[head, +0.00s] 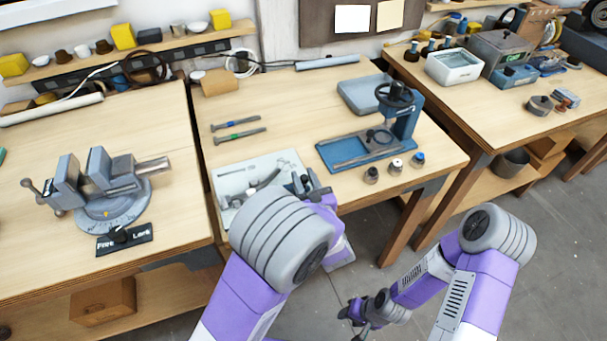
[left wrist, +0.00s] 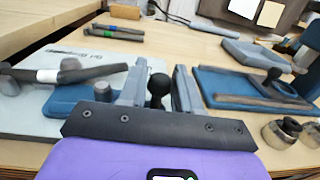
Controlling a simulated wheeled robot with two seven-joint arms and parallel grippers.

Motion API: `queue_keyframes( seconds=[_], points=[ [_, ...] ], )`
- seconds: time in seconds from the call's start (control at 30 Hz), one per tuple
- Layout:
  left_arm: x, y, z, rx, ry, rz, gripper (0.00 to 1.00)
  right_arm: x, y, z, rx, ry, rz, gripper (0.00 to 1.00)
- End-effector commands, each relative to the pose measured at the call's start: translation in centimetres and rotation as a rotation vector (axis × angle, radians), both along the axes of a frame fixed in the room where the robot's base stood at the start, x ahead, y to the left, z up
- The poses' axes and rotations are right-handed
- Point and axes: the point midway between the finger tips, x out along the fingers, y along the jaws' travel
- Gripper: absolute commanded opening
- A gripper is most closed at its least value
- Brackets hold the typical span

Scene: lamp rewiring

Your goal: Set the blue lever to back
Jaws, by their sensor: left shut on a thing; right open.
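The pale lever panel (head: 235,172) lies at the front of the middle bench, and its plate with partly legible print (left wrist: 100,58) shows in the left wrist view. A blue base (left wrist: 72,98) sits on it. A black ball knob (left wrist: 158,84), which I take for the blue lever's, stands between the two grey fingers of my left gripper (left wrist: 158,92). In the head view my left gripper (head: 308,184) is over the panel's right end, and my wrist hides much of the lever. My right gripper (head: 366,310) is open, low in front of the bench.
A dark grey lever with a white band (left wrist: 68,76) lies left of the fingers. A blue press (head: 372,148) and several small knobbed pots (head: 396,165) stand to the right. A grey vise (head: 110,185) is on the left bench.

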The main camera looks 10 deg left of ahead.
Motion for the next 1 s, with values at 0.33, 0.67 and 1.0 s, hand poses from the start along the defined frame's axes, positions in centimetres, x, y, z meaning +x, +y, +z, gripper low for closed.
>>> queue_keyframes(
  seconds=[0.33, 0.67, 1.0],
  points=[
    [-0.1, 0.0, -0.2, 0.001, 0.004, 0.002, 0.0, 0.0, 0.0, 0.0, 0.0, 0.0, 0.0, 0.43],
    [-0.1, 0.0, -0.1, 0.001, 0.003, 0.002, 0.5, 0.0, 0.0, 0.0, 0.0, 0.0, 0.0, 0.43],
    [-2.3, -1.2, 0.0, 0.003, 0.004, -0.004, 0.5, 0.0, 0.0, 0.5, 0.0, 0.0, 0.0, 0.43]
  ],
)
